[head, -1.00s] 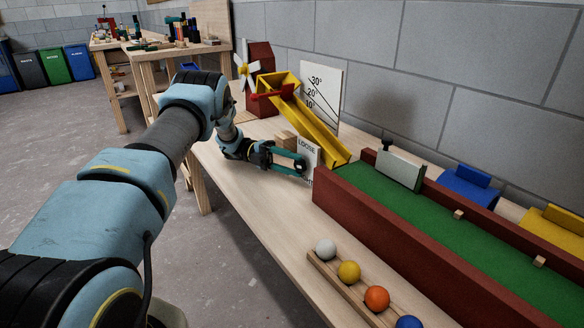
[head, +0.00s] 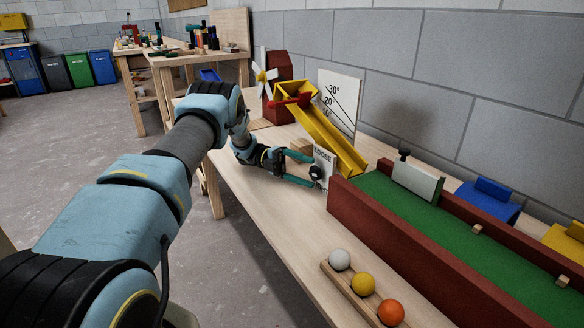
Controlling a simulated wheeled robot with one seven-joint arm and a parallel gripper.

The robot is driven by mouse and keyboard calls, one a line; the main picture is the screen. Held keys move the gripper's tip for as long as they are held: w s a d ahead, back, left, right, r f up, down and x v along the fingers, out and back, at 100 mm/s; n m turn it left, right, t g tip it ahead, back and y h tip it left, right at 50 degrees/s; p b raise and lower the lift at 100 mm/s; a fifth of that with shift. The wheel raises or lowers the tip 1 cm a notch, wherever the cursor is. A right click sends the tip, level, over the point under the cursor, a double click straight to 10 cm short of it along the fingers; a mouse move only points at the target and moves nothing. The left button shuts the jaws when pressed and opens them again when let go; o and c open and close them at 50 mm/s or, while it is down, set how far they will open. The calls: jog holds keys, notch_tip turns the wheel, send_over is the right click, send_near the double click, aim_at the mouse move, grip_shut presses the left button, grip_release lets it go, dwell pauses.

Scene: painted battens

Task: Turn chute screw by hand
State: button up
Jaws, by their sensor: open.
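The yellow chute (head: 333,139) slopes down to the right in front of a white angle board (head: 341,98) marked 10°, 20° and 30°. A white plate (head: 325,158) with the word LOOSE stands by its lower end; lower lettering is mostly hidden. A black round screw knob (head: 316,172) sits at the plate's face. My gripper (head: 311,171) is open, its two teal fingers reaching toward the plate, with the knob between or just beyond their tips. I cannot tell whether either finger touches it.
A red-walled trough with a green floor (head: 433,224) lies to the right. A wooden rack holds white, yellow and orange balls (head: 364,284) in front. A red windmill block (head: 278,73) stands behind.

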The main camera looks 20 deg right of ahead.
jog(key=b+v, duration=0.1)
jog(key=v, duration=0.4)
jog(key=shift+f, duration=0.1)
jog(key=shift+b+v, duration=0.9)
jog(key=shift+v, duration=0.45)
jog(key=shift+b+v, duration=0.8)
jog(key=shift+v, duration=0.25)
